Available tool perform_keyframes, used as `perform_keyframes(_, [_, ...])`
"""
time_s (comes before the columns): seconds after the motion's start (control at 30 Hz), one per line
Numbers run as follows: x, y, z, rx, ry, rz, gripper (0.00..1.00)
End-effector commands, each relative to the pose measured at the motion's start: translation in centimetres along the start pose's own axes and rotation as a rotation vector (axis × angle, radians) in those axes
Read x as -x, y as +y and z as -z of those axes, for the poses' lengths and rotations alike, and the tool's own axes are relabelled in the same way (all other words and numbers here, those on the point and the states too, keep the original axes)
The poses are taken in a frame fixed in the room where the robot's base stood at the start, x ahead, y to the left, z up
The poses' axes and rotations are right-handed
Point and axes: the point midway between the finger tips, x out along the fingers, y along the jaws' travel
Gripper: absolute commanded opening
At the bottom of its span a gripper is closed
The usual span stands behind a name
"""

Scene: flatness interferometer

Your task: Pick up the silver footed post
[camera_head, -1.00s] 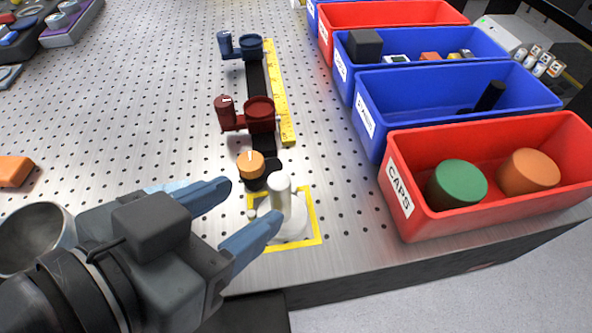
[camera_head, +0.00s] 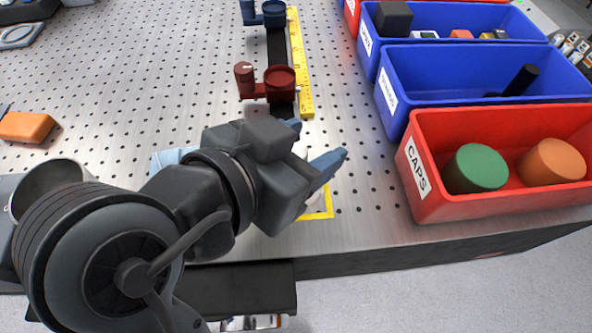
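The silver footed post (camera_head: 300,148) is at the front edge of the perforated metal table, in the yellow outlined square (camera_head: 327,206). Only a pale sliver of it shows between my fingers; its foot and most of its shaft are hidden behind my gripper. My gripper (camera_head: 321,140) is open, its two blue fingers apart on either side of the visible part of the post. I cannot tell whether either finger touches it.
A red CAPS bin (camera_head: 437,207) with a green cap (camera_head: 476,168) and an orange cap (camera_head: 552,160) stands close on the right. Blue bins are behind it. A dark red holder (camera_head: 270,86) and yellow ruler (camera_head: 299,70) lie beyond my gripper.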

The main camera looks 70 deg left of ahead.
Motion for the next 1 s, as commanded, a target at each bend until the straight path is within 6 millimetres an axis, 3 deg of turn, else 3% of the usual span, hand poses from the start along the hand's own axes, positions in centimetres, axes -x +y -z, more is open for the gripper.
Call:
perform_keyframes(0.07, [0.02, 0.00, 0.00, 0.000, 0.000, 0.000, 0.48])
perform_keyframes(0.57, [0.04, -0.01, 0.00, 0.000, 0.000, 0.000, 0.01])
perform_keyframes(1.0, [0.25, 0.00, 0.40, -0.001, 0.001, 0.000, 0.00])
